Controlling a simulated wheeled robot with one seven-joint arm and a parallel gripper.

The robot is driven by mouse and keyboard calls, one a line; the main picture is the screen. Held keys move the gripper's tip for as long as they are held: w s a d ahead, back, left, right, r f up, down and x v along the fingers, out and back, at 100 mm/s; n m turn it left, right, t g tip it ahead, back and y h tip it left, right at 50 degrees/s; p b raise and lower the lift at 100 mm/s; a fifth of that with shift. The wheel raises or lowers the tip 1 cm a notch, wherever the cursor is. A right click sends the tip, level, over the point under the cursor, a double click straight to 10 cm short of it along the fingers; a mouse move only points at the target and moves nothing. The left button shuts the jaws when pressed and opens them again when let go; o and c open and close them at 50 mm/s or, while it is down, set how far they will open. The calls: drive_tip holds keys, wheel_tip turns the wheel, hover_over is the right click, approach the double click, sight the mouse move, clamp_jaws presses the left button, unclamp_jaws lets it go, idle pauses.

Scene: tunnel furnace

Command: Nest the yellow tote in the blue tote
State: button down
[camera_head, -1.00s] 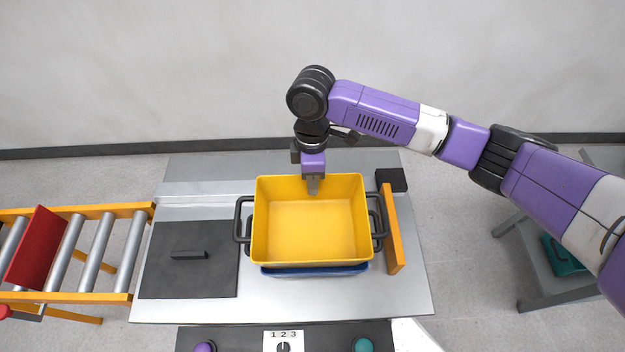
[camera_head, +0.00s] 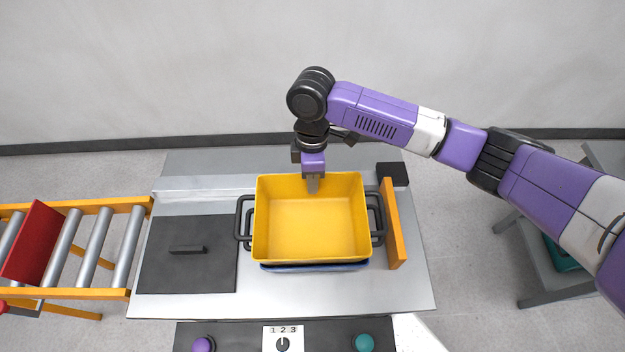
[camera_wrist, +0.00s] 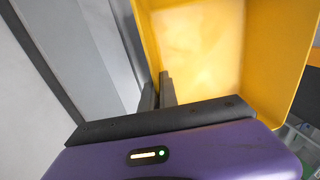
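The yellow tote (camera_head: 311,220) is upright and open at the top, and empty. It is over the blue tote (camera_head: 315,267), of which only a thin strip shows below the yellow front wall. Black handles show on both sides. I cannot tell how deep the yellow tote sits in the blue one. My gripper (camera_head: 313,184) points down at the middle of the yellow tote's far rim, one finger inside the wall. In the wrist view, the fingers (camera_wrist: 159,92) are close together on the yellow wall.
The totes are on a metal table (camera_head: 290,300). An orange bar (camera_head: 393,224) stands close on the right. A dark plate with a handle (camera_head: 187,255) lies to the left. A roller conveyor (camera_head: 75,250) with a red panel is further left. A control panel (camera_head: 240,338) is in front.

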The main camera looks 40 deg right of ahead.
drive_tip(key=shift+f, duration=0.3)
drive_tip(key=c, duration=1.6)
unclamp_jaws()
drive_tip(key=shift+o, duration=0.2)
wheel_tip(320, 180, up, 8)
drive_tip(key=p, duration=0.7)
drive_tip(key=shift+r, duration=0.15)
drive_tip(key=shift+r+p, duration=0.5)
drive_tip(key=shift+r, duration=1.9)
drive_tip(key=shift+w, duration=0.1)
